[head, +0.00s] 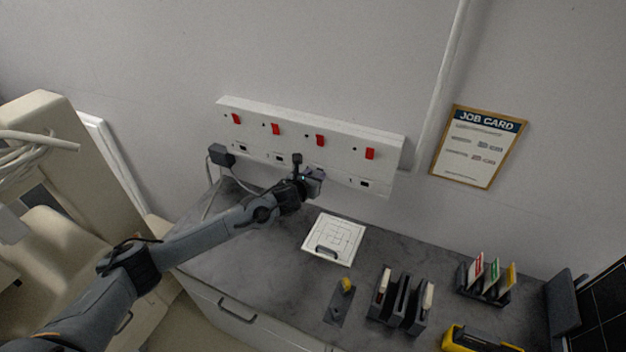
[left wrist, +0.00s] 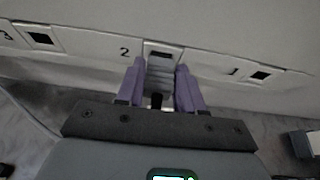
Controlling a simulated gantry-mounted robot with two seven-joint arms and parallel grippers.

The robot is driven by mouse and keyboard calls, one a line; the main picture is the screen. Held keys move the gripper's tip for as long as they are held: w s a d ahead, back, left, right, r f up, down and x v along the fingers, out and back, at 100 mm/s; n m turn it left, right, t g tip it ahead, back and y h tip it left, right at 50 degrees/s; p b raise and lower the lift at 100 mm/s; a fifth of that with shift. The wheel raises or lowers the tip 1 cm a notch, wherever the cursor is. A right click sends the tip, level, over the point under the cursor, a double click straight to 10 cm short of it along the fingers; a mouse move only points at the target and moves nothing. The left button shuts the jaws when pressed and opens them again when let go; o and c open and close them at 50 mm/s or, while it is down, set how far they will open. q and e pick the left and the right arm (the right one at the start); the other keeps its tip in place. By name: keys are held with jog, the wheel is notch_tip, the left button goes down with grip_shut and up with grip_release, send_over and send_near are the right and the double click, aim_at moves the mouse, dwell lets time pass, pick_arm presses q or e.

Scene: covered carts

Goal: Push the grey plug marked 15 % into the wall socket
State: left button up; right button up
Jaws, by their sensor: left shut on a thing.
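My left gripper (head: 312,182) is in front of the lower face of the white socket panel (head: 392,151). In the left wrist view its two purple fingers (left wrist: 161,88) are shut on a grey stepped plug (left wrist: 160,76). The plug points at the dark opening of socket 2 (left wrist: 161,54), which still shows just beyond the plug's front end. I cannot tell whether the plug touches the socket face. No 15 % mark is readable on it. In the head view the gripper hides socket 2. My right gripper is not in view.
Socket 1 (left wrist: 260,75) and socket 3 (left wrist: 40,38) are empty on either side. A dark plug (head: 221,154) with a cable sits at the panel's left end. Red switches (head: 320,140) line the panel. A white square plate (head: 334,238) and dark racks (head: 399,300) stand on the grey worktop (head: 375,258).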

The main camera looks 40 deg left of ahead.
pick_arm(q)
jog(key=shift+w+a, duration=0.1)
jog(key=shift+w, duration=0.25)
jog(key=o, duration=1.1)
jog(key=b+v, duration=0.1)
jog(key=v, duration=0.9)
jog(key=shift+s+r, duration=0.2)
jog(key=shift+s, duration=0.15)
